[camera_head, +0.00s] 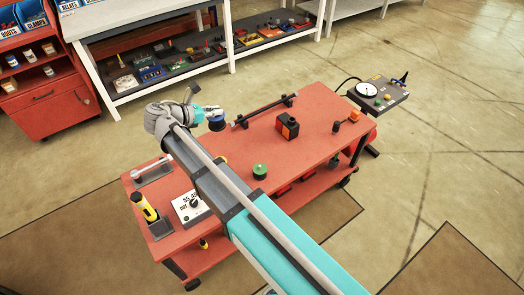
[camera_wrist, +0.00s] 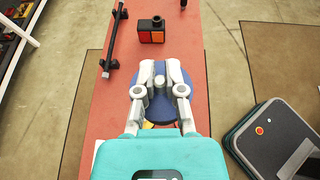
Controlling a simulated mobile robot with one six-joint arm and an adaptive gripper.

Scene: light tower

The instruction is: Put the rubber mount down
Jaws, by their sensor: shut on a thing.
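My gripper (camera_head: 212,112) is over the left back part of the red cart top (camera_head: 225,139). It is shut on a blue round rubber mount (camera_head: 217,124). In the wrist view my gripper (camera_wrist: 160,73) has its two fingers on either side of the grey stud at the middle of the mount's blue disc (camera_wrist: 158,108). The mount appears held above the red top, with its stud up; the exact gap below it is hard to tell. My fingers and wrist hide part of the disc.
On the cart are a black bar on supports (camera_head: 264,109), a black-orange block (camera_head: 287,127), a green-black round piece (camera_head: 260,171), a white dial box (camera_head: 190,208) and a yellow tool (camera_head: 145,207). A grey gauge box (camera_head: 378,95) stands beyond. Bare red top lies around the block.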

